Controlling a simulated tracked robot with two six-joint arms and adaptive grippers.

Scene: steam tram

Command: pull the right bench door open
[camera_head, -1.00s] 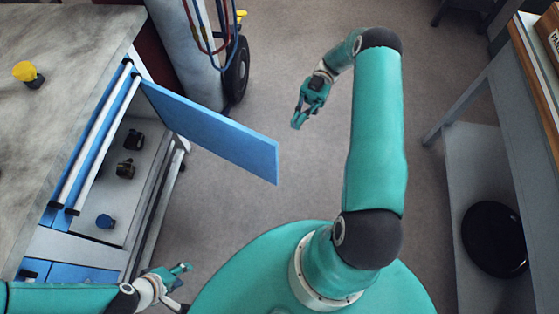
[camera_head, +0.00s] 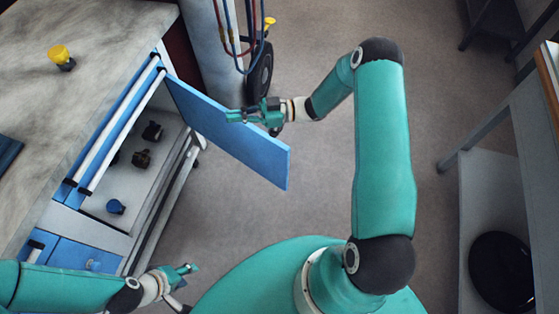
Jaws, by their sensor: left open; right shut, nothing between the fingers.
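The right bench door (camera_head: 232,137) is a flat blue panel. It stands swung open from the bench, its free edge reaching out over the floor. Behind it the grey compartment is exposed, with dark fittings (camera_head: 142,159) and a blue fitting (camera_head: 116,206) inside. My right gripper (camera_head: 232,116) is shut and empty. It points left and overlaps the door's upper edge in the picture; I cannot tell whether it touches. My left gripper (camera_head: 188,275) is open and empty, low in the picture, to the right of the bench front and apart from the door.
The bench top (camera_head: 75,110) carries a yellow-capped fitting (camera_head: 61,56). A cylinder with hoses and a black wheel (camera_head: 261,72) stands behind the door. A grey shelf unit (camera_head: 490,175) with a black round object (camera_head: 503,271) is at the right. The floor between is clear.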

